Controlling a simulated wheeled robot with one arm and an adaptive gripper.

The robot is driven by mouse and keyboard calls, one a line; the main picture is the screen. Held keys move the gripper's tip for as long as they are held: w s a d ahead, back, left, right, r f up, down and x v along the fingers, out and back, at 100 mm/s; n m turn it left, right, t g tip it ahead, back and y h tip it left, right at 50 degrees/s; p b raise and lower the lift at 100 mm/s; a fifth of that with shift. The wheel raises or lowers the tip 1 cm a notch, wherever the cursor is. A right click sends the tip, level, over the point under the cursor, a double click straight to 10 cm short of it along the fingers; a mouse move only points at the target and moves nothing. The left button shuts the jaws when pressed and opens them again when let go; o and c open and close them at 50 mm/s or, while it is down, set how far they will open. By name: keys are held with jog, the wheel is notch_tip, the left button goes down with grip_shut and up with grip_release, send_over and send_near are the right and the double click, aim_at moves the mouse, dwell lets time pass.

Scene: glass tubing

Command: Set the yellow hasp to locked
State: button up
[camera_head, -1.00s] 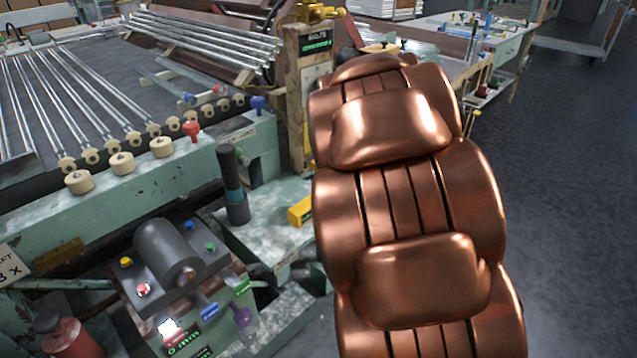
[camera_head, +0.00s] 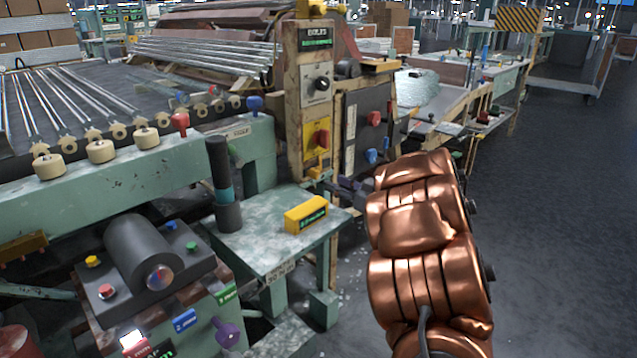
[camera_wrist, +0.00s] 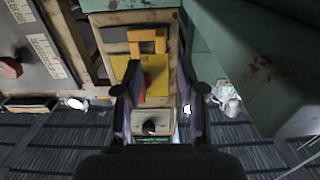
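A yellow plate (camera_head: 318,138) with a red part on it is fixed to the wooden post below a dial. It also shows in the wrist view (camera_wrist: 158,75), upside down. A yellow bracket-shaped piece, which looks like the hasp (camera_wrist: 147,42), sits at the plate's edge away from the dial. In the head view a small yellow piece (camera_head: 316,172) shows below the plate. My gripper (camera_wrist: 159,95) is open and empty, its dark fingers on either side of the plate in the picture. I cannot tell whether they touch anything.
A dial (camera_head: 318,84) sits above the plate. A dark panel (camera_head: 368,125) with red and blue knobs stands right of the post. A yellow box (camera_head: 306,214) lies on the green ledge (camera_head: 262,240) below. A green machine with glass tubes fills the left. Open floor lies right.

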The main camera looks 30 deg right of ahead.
aim_at(318, 175)
jog(key=b+x, duration=0.2)
jog(key=x, duration=0.5)
jog(key=shift+w+a, duration=0.1)
jog(key=shift+w, duration=0.15)
grip_shut()
dwell(0.5)
